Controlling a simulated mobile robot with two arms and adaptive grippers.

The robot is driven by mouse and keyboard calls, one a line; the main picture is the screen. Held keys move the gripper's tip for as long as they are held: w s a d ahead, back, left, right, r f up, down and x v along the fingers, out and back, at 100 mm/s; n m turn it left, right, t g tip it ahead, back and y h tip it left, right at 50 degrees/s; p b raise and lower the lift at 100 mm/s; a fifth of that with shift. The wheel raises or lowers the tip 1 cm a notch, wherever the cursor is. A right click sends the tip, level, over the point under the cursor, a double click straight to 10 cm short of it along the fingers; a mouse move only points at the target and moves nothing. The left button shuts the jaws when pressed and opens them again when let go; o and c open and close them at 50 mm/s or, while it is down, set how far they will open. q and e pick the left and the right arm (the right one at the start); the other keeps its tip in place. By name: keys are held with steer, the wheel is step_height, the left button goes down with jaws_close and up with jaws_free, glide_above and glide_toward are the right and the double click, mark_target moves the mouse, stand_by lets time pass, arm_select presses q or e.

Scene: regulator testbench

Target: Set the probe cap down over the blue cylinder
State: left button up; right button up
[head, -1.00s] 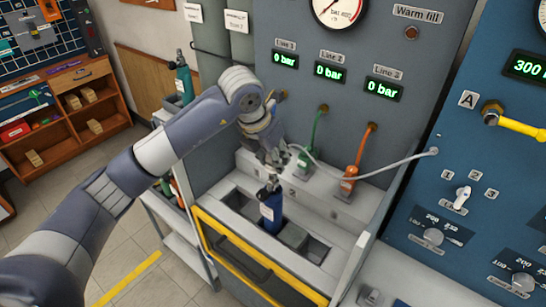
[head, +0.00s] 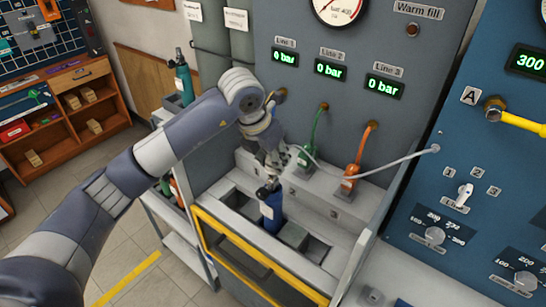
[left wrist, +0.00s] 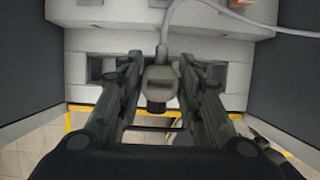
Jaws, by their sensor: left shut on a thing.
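The blue cylinder (head: 271,214) stands upright in the bench bay in the head view, with a white label on its side. My left gripper (head: 272,168) is just above the cylinder's top, pointing down. In the left wrist view, my left gripper (left wrist: 158,88) is shut on the pale grey probe cap (left wrist: 159,78), with a finger on each side. A pale cable runs up from the cap. A dark piece shows below the cap; I cannot tell whether it is the cylinder's top or whether cap and cylinder touch. My right gripper is not in view.
The pale cable (head: 400,158) runs right to the blue panel. A green hose fitting (head: 306,157) and an orange one (head: 350,177) stand behind the bay. A yellow rail (head: 235,257) crosses the bay's front. The grey panel rises close behind.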

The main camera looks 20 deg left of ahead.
arm_select(q)
steer(key=shift+f+b, duration=1.2)
steer(key=shift+f, duration=0.15)
stand_by(0.3)
steer(key=o, duration=1.1)
steer(key=shift+o, duration=0.2)
steer(key=shift+r, duration=0.1)
steer(key=v, duration=1.2)
